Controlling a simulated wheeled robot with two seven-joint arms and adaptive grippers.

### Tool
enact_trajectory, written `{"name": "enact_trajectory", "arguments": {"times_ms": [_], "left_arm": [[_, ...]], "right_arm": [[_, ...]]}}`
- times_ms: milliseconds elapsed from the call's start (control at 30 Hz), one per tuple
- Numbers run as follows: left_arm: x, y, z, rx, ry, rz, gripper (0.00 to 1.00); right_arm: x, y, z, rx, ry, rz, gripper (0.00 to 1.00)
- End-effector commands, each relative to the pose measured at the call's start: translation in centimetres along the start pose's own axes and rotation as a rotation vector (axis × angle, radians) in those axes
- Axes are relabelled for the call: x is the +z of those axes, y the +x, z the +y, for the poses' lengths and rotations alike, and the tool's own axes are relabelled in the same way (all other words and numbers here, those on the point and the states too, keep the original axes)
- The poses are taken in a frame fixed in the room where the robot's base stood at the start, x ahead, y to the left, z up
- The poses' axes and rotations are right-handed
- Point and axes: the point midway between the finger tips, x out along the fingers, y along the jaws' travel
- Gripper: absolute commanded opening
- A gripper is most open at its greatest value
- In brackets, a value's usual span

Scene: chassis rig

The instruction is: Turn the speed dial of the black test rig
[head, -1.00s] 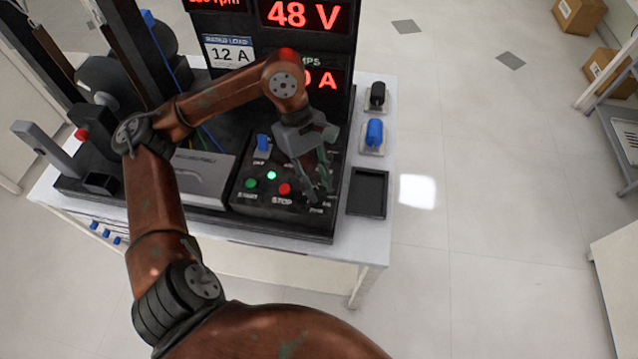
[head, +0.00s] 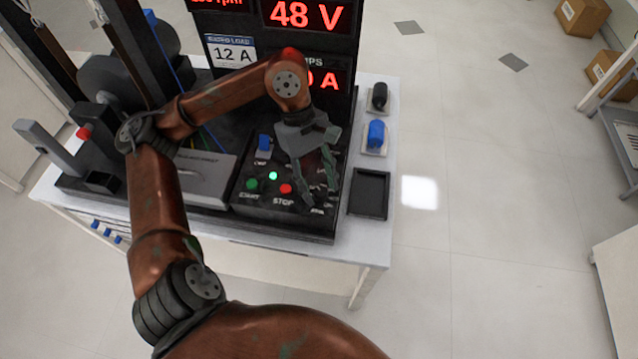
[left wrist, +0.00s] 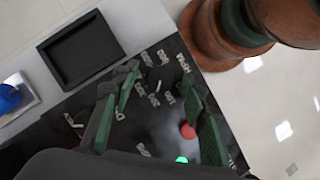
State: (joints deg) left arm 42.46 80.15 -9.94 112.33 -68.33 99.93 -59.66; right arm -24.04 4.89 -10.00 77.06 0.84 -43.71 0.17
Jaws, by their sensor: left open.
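The black test rig (head: 232,217) stands on a white table, its control panel at the front right. My left gripper (head: 321,196) is open over the panel's right end, pointing down, and hides part of it. In the left wrist view a round black dial (left wrist: 158,82) with printed numbers around it lies between the open fingertips (left wrist: 158,71). The fingers do not close on it; I cannot tell whether they are beside it or just above it. A second black knob (left wrist: 76,122) shows left of the fingers. My right gripper is not in view.
The red stop button (head: 286,188), green start button (head: 252,184) and a lit green lamp (head: 273,175) are left of my gripper. A blue switch (head: 264,143) sits behind them. A black tray (head: 369,193) and a blue-handled part (head: 376,134) lie right of the rig.

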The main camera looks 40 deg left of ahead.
Motion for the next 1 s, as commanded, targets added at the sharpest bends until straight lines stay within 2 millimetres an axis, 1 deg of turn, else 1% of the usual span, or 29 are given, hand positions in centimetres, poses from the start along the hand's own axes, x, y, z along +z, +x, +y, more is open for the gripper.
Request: {"name": "enact_trajectory", "arguments": {"times_ms": [167,267,500,700,833,1000], "left_arm": [[0.0,-0.6,0.1,0.002,0.000,0.000,0.41],[0.0,-1.9,0.1,0.003,0.000,0.001,0.41],[0.0,-6.9,0.1,0.005,-0.001,0.000,0.41],[0.0,-10.4,0.1,0.004,0.000,0.000,0.41],[0.0,-11.6,0.1,0.002,-0.001,0.000,0.41],[0.0,-12.0,0.0,-0.001,0.000,0.000,0.41]], "right_arm": [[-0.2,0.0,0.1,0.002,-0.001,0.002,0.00],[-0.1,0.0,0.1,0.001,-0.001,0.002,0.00],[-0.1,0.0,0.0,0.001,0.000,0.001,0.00],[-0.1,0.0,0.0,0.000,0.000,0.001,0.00],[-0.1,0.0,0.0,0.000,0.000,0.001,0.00],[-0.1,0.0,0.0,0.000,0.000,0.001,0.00]]}}
